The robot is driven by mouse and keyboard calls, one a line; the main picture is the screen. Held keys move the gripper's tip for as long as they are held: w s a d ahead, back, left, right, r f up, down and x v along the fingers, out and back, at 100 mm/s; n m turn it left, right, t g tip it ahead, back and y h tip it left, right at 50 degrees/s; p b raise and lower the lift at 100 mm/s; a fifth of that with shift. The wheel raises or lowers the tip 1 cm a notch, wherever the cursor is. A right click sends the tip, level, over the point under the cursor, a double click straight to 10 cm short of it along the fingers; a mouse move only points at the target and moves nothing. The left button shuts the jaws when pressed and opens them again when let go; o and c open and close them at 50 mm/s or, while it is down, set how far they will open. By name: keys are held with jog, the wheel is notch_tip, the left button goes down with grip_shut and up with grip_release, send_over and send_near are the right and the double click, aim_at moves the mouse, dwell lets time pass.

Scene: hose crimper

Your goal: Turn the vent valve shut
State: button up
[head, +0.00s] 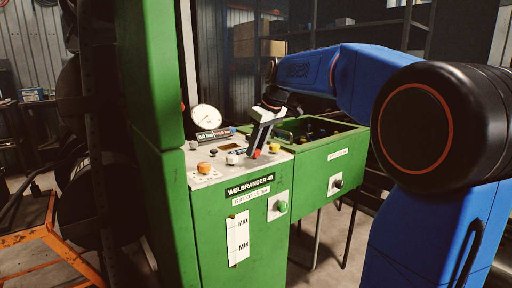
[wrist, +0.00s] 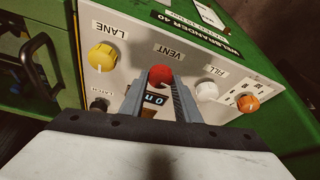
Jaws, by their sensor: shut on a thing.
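The vent valve is a red knob (wrist: 160,75) beside the label VENT on the pale panel (wrist: 135,50) in the wrist view. My gripper (wrist: 159,88) has its two grey fingers on either side of this knob and is shut on it. In the head view my gripper (head: 254,152) points down at the panel top of the green machine (head: 210,220), with a bit of red at its tips. The knob's near side and its exact turn angle are hard to make out. A small lit display between the fingers is partly hidden.
Close around are a yellow LANE knob (wrist: 102,57), a white FILL knob (wrist: 206,91), an orange knob (wrist: 248,103) and a dark knob (wrist: 99,106). A round gauge (head: 205,117) stands behind the panel. An open green bin (head: 325,165) adjoins at right.

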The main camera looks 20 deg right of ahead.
jog(key=shift+n+y, duration=0.3)
jog(key=shift+n, duration=0.5)
jog(key=shift+g, duration=0.3)
jog(key=o, duration=1)
jog(key=shift+d+r, duration=0.1)
jog(key=shift+r, duration=0.05)
jog(key=v, duration=1.7)
jog(key=shift+s, duration=0.15)
